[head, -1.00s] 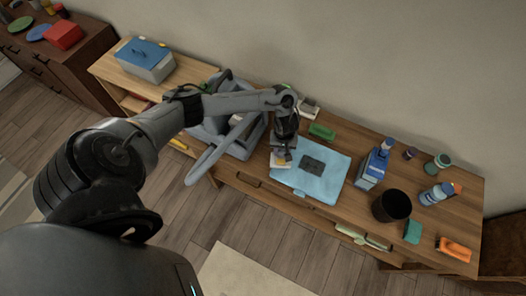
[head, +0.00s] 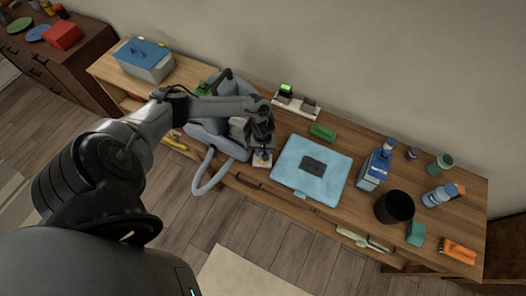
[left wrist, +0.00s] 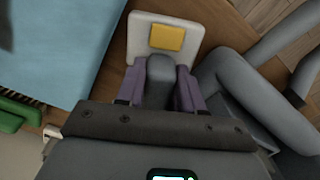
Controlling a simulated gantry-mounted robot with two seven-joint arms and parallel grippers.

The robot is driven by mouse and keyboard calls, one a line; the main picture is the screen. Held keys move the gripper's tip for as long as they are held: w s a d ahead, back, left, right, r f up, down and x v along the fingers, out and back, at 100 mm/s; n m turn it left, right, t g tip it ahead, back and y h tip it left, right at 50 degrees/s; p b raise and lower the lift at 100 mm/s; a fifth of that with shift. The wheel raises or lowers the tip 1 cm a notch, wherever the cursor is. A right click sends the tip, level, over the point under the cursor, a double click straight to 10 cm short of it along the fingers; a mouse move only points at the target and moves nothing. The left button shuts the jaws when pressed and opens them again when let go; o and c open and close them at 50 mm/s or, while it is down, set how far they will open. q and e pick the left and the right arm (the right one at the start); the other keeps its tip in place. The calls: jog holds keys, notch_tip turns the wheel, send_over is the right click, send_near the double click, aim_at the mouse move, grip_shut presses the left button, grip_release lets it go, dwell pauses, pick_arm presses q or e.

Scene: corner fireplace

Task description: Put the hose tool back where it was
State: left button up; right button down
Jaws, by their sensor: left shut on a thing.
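My left gripper (head: 263,146) is shut on the hose tool, just right of the grey cleaning machine (head: 208,132). In the left wrist view my left gripper's purple fingers (left wrist: 160,88) clasp the tool's grey stem. The hose tool (left wrist: 142,35) has a pale, flat head with a yellow patch; in the head view its head (head: 262,160) shows just below the gripper. I cannot tell whether it touches the table or the machine. The grey hose (head: 199,180) loops over the table's front edge; it also shows in the left wrist view (left wrist: 232,88). My right gripper is not in view.
A light blue mat (head: 290,172) with a dark pad (head: 313,165) lies right of the tool. A green brush (head: 322,132) lies behind it. A blue-and-white bottle (head: 375,165) and a dark cup (head: 394,207) stand further right. My arm hides part of the machine.

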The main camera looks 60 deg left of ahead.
pick_arm(q)
jog(key=shift+f, duration=0.2)
jog(key=o, duration=0.9)
jog(key=shift+o, duration=0.2)
notch_tip(320, 180, up, 12)
jog(key=f+p, duration=0.1)
jog(key=p, duration=0.2)
jog(key=w+d+r+m+t+h, duration=0.15)
jog(key=d+m+t, duration=0.6)
jog(key=d, duration=1.75)
jog(key=s+d+r+m+g, duration=0.2)
jog(key=s+d+r+m, duration=0.15)
jog(key=r+m, duration=0.2)
jog(key=s+a+r+g+y, duration=0.1)
jog(key=s+a+r, duration=0.3)
jog(key=s, duration=0.5)
jog(key=shift+s+a+r+g, duration=0.3)
jog(key=shift+r+g, duration=0.15)
jog(key=shift+r, duration=0.1)
